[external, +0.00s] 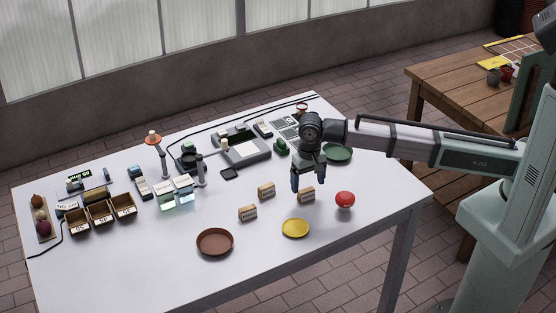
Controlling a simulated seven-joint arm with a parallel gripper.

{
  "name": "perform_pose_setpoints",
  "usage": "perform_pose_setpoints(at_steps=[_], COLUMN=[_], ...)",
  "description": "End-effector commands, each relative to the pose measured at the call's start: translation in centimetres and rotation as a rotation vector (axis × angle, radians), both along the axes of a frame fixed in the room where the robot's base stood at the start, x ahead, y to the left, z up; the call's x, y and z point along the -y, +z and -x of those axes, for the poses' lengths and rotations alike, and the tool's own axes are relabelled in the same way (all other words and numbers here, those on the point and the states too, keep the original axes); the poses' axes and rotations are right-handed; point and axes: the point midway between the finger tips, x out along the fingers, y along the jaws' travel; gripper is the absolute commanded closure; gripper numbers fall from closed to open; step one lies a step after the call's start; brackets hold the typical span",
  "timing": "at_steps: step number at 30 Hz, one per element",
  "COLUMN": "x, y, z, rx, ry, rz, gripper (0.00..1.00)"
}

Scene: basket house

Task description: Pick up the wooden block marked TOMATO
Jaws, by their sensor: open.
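Three small wooden blocks with pale labelled faces stand on the white table: one at the front left (248,213), one in the middle (267,191) and one at the right (306,195). The lettering is too small to read, so I cannot tell which is marked TOMATO. My gripper (308,184) points down over the table, open, with its fingers close to the right block. That block shows just below and between the fingers in the picture. I cannot tell whether they touch it or how high they are above it.
A round red object (345,200) lies right of the gripper. Yellow (296,228), brown (215,241) and green (338,153) dishes stand around the blocks. A grey device (243,149) and small stands are behind; labelled wooden bins (101,212) are at left. The front middle table is clear.

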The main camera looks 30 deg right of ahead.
Motion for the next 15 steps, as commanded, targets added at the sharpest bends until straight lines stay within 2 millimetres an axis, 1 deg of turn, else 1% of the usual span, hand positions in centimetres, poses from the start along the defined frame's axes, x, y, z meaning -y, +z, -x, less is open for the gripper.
perform_pose_setpoints(at_steps=[9, 12, 15], x=[-0.2, -0.3, -0.3], y=[-3.7, -4.4, -4.5], z=[-0.2, -0.2, -0.2], rx=[-0.001, 0.0, 0.0], ry=[0.0, 0.0, 0.0], rz=[0.001, 0.0, 0.0], gripper=[0.13, 0.13, 0.13])
